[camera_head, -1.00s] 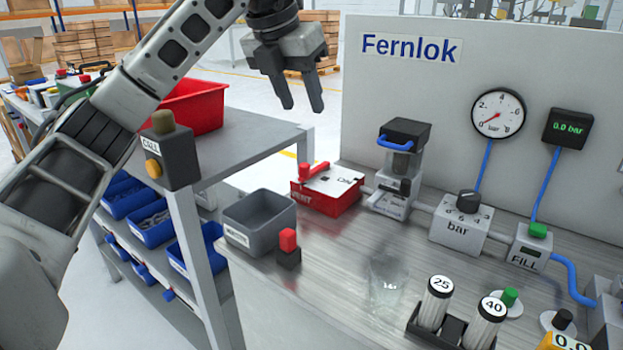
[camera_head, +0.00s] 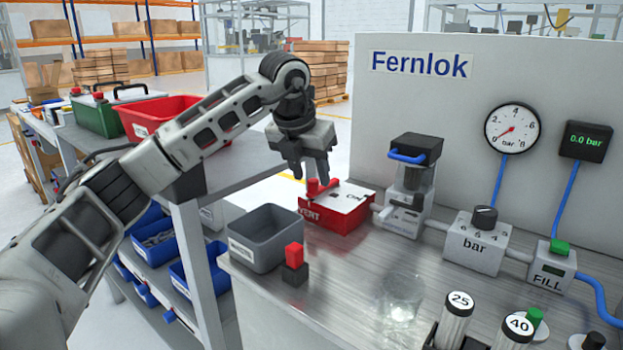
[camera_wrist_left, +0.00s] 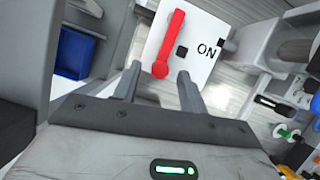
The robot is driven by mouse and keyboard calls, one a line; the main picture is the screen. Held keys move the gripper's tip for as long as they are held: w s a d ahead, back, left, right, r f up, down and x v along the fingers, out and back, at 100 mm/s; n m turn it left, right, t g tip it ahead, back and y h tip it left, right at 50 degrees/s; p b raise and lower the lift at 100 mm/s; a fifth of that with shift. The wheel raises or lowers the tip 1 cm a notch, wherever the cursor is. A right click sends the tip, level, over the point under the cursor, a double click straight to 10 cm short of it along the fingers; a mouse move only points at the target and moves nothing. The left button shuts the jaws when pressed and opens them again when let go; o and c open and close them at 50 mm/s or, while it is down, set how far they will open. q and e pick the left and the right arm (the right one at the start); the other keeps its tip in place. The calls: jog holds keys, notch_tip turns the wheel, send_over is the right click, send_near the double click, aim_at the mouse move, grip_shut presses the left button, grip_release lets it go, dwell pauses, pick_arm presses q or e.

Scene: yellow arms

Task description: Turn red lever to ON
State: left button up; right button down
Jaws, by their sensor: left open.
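Contact cannot be told. My right gripper is not seen.
A grey bin (camera_head: 265,240) and a small red-topped black block (camera_head: 294,262) stand in front of the box. A clear glass (camera_head: 400,298) is on the bench. A device with a blue handle (camera_head: 410,175) stands close right of the box.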

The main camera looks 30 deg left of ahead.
pick_arm(q)
jog(key=shift+w+f, duration=0.3)
jog(key=shift+f, duration=0.45)
